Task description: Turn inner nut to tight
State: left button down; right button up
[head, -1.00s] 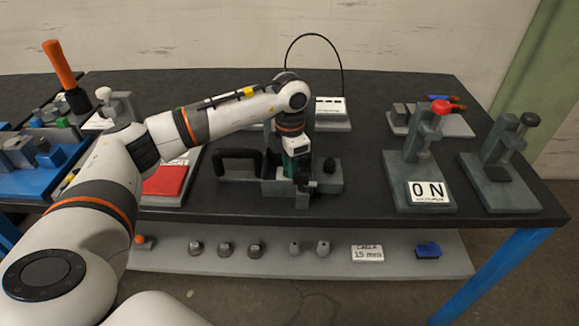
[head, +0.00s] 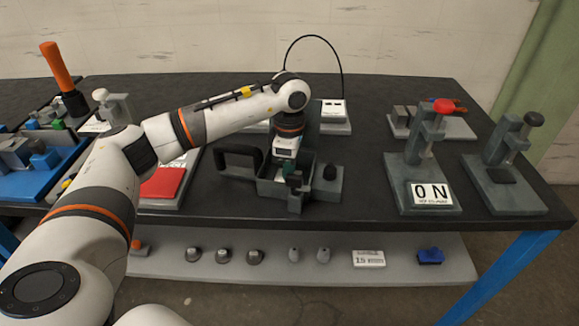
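The inner nut cannot be made out. My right gripper is not in view.
A red pad (head: 163,182) lies left. Small parts line the lower shelf (head: 205,268). Table between fixture and ON stand is clear.

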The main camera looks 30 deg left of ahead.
pick_arm(q)
jog(key=shift+r, duration=0.15)
dwell(0.8)
jog(key=c, duration=1.2)
grip_release()
jog(key=shift+c, duration=0.2)
notch_tip(320, 180, up, 12)
